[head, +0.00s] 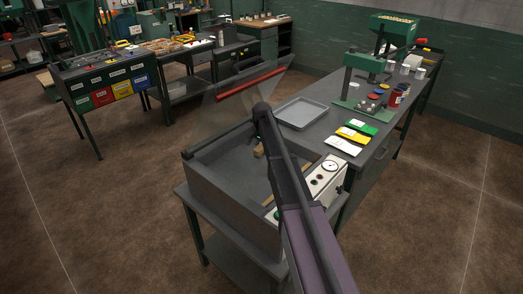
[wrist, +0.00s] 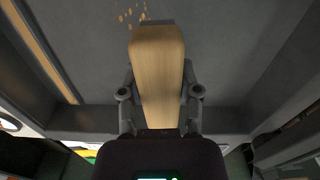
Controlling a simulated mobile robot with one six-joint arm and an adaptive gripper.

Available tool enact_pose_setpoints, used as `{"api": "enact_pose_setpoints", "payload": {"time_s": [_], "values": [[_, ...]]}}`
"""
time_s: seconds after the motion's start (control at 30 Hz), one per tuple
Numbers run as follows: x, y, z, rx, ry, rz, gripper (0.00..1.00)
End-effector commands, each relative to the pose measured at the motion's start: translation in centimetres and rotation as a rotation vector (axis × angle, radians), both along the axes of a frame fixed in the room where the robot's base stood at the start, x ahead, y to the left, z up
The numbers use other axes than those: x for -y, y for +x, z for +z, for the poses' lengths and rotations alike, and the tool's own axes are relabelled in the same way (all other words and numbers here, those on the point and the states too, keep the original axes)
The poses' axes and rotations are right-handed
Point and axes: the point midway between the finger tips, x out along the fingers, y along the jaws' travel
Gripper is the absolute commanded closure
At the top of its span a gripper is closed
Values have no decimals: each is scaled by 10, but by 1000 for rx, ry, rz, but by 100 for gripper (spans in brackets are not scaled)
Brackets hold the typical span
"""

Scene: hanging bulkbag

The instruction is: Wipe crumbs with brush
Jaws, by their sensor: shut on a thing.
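A brush with a pale wooden body (wrist: 157,65) fills the middle of the wrist view. My gripper (wrist: 160,94) is shut on it, with one finger on each side. The bristles are hidden. A small group of tan crumbs (wrist: 130,15) lies on the grey chamber floor just beyond the brush's far end. In the head view, the brush (head: 258,151) shows as a small tan piece beside my dark arm, inside the open grey chamber (head: 228,225). My arm hides part of the chamber and most of my gripper. I cannot tell whether the brush touches the floor.
A tan strip (wrist: 40,50) runs along the chamber's left side in the wrist view. The clear raised lid with a red bar (head: 250,84) stands over the chamber. A control panel with a gauge (head: 326,178) is at right. A grey tray (head: 303,113) and colored packets (head: 353,135) lie behind.

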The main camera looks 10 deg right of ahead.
Motion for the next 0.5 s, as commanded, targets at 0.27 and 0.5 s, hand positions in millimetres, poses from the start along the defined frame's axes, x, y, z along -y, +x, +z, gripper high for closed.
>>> {"api": "enact_pose_setpoints", "payload": {"time_s": [0.27, 0.5], "values": [[0, 0, 0, 0, 0, 0, 94], [0, 0, 12, 0, 0, 0, 94]]}}
